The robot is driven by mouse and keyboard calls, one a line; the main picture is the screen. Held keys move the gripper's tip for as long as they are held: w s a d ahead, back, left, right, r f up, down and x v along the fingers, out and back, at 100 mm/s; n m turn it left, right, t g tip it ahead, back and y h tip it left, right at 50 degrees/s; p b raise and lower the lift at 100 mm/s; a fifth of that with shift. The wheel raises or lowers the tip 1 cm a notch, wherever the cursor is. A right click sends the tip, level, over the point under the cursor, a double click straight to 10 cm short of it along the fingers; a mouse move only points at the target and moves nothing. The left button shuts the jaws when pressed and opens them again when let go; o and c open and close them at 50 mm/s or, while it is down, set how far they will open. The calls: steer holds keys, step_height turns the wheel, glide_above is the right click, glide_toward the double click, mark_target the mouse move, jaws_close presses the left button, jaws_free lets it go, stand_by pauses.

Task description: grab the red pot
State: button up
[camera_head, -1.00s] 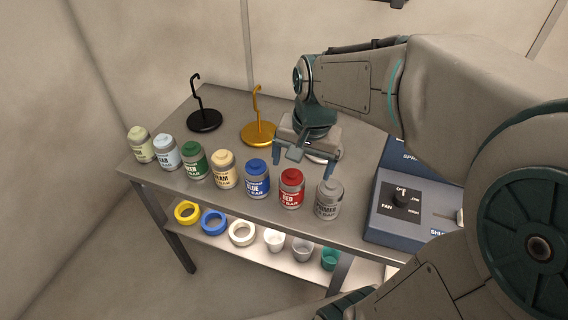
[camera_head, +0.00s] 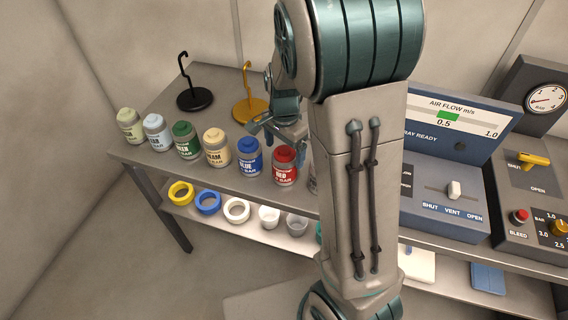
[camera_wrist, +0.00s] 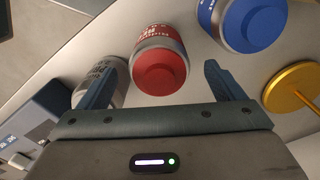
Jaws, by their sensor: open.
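In the wrist view the red pot (camera_wrist: 159,66) lies ahead, between the lines of my two fingers. My gripper (camera_wrist: 157,82) is open and empty. In the head view my gripper (camera_head: 272,130) is behind the pots, close to the blue and red ones, and partly hidden by my arm. I cannot tell whether a finger touches the red pot.
The blue pot (camera_head: 249,155) stands just left of the red one. A grey pot (camera_wrist: 103,84) stands close on its other side. A gold hook stand (camera_head: 249,108) and black hook stand (camera_head: 195,98) are behind. Control boxes (camera_head: 445,190) stand right.

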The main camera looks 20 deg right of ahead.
steer(key=shift+f+p, duration=0.45)
steer(key=shift+f, duration=2.4)
steer(key=c, duration=1.3)
